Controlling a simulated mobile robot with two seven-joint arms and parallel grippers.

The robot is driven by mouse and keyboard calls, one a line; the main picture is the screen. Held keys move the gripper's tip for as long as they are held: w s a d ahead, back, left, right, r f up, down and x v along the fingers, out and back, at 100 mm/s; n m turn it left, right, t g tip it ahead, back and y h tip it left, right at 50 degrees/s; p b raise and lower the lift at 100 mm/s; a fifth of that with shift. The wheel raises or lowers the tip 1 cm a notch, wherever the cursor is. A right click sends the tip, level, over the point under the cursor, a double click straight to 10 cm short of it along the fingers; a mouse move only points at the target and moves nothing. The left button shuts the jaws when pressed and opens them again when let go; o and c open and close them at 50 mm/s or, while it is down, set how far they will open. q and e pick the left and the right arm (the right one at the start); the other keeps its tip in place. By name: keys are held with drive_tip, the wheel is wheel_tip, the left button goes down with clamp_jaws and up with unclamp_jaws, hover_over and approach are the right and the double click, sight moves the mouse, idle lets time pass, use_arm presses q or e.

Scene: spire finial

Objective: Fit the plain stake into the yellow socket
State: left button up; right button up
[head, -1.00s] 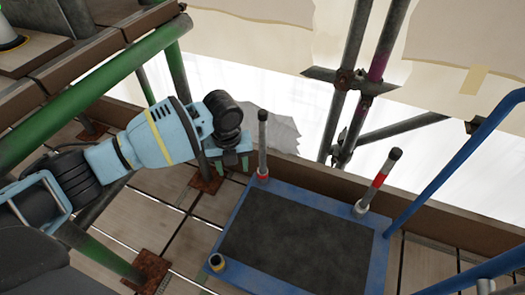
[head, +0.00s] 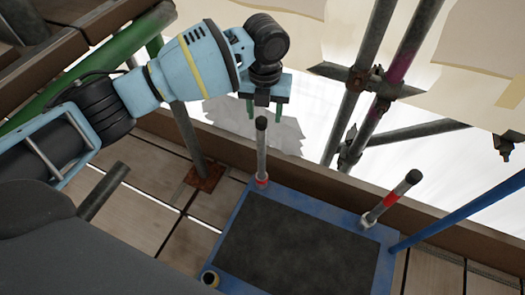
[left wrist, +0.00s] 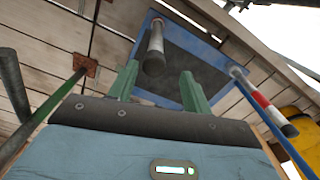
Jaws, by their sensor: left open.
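The plain stake (head: 261,152), pale with a black top, stands upright in a red-ringed socket (head: 262,182) at the tray's back left corner. The yellow socket (head: 210,279) is at the front left corner and looks empty. My left gripper (head: 264,110) is open, its green fingers close to the top of the plain stake. In the left wrist view, the plain stake (left wrist: 156,42) shows between the fingertips (left wrist: 159,70), with its black end toward the camera. Whether the fingers reach around it I cannot tell. My right gripper is out of view.
A red-banded stake (head: 391,199) leans in the back right corner of the blue-rimmed tray (head: 325,210). The dark tray surface (head: 300,245) is bare. A blue rail (head: 455,214) rises on the right. Grey scaffold poles (head: 390,75) stand behind.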

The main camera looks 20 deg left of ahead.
sight(263, 121)
use_arm(q)
drive_tip(key=shift+s+f, duration=0.1)
drive_tip(key=shift+f, duration=0.2)
drive_tip(key=shift+f+b, duration=0.45)
drive_tip(key=shift+f, duration=0.45)
drive_tip(key=shift+a+f, duration=0.1)
drive_tip(key=shift+f, duration=0.15)
drive_tip(key=shift+f+b, duration=0.35)
drive_tip(key=shift+f, duration=0.05)
drive_tip(key=f, duration=0.1)
drive_tip(key=f+b, duration=0.2)
drive_tip(key=f, duration=0.1)
drive_tip(key=shift+a+f, duration=0.1)
drive_tip(key=shift+a, duration=0.2)
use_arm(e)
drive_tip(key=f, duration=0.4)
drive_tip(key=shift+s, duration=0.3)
use_arm(q)
drive_tip(key=shift+c, duration=0.4)
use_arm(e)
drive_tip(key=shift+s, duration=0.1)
use_arm(q)
clamp_jaws()
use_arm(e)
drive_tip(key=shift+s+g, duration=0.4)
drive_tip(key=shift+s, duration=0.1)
